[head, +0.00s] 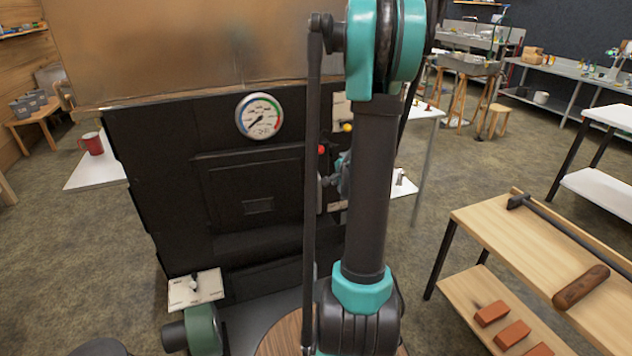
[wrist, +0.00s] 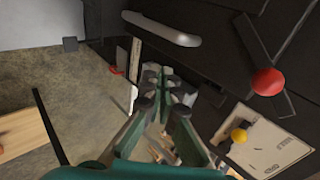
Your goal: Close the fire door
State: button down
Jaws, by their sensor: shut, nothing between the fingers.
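The fire door (head: 250,190) is a dark panel in the front of the black evaporator firebox in the head view. It looks about flush with the front, but my arm hides its right side, so I cannot tell whether it is fully shut. In the wrist view, a pale rounded bar (wrist: 162,28), perhaps a handle, lies on the dark surface near the top. My gripper (wrist: 160,82) is shut and empty, just below that bar and apart from it in the picture. In the head view the gripper is mostly hidden behind my arm.
A red knob (wrist: 267,82) and a yellow knob (wrist: 239,136) stand right of my gripper in the wrist view. A round gauge (head: 260,116) sits above the door. A wooden bench (head: 500,225) stands at the right, with open floor (head: 440,170) between.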

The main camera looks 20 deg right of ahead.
aim_at(322, 171)
jog(key=w+r+x, duration=0.1)
jog(key=r+x, duration=0.1)
jog(key=x, duration=1)
jog(key=shift+w+f+m, duration=0.3)
jog(key=shift+w+m, duration=0.1)
jog(key=shift+w, duration=0.3)
jog(key=shift+d, duration=0.1)
jog(key=w, duration=0.6)
jog(key=shift+w+d+r, duration=0.1)
jog(key=shift+w+d, duration=0.1)
jog(key=shift+d, duration=0.1)
